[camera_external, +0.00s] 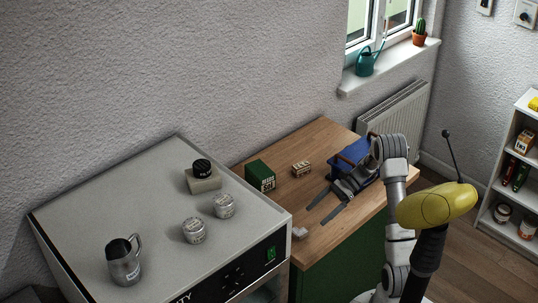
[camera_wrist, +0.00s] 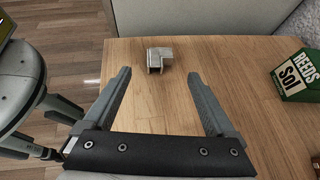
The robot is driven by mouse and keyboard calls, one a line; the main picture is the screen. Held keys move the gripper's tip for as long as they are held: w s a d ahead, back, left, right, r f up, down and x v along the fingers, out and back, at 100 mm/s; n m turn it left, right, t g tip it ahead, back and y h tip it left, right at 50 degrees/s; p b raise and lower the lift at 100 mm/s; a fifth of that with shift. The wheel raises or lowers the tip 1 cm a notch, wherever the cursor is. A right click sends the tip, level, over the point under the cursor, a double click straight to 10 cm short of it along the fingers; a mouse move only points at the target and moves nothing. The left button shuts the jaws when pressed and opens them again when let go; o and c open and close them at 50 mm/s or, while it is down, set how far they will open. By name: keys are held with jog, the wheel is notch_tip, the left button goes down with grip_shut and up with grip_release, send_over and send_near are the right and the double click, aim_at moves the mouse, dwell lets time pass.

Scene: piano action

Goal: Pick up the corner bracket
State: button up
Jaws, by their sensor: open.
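The corner bracket (camera_wrist: 159,56) is a small grey L-shaped metal piece. In the wrist view it lies on the wooden worktop just beyond the fingertips, centred between them. In the external view the bracket (camera_external: 300,232) is a small pale piece near the worktop's near left corner. My gripper (camera_external: 318,214) reaches over the worktop toward it, fingers spread. In the wrist view my gripper (camera_wrist: 158,76) is open, with nothing between its fingers. The bracket is apart from both fingers.
A green box labelled REEDS (camera_external: 260,175) and a small wooden box (camera_external: 301,169) stand farther back on the worktop (camera_external: 318,138). A blue item (camera_external: 352,152) is partly behind my arm. A pale appliance (camera_external: 120,190) with jars and a metal jug adjoins on the left.

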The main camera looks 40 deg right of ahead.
aim_at(301, 228)
jog(key=x, duration=0.9)
jog(key=c, duration=1.4)
jog(key=shift+r, duration=0.15)
jog(key=shift+c, duration=0.2)
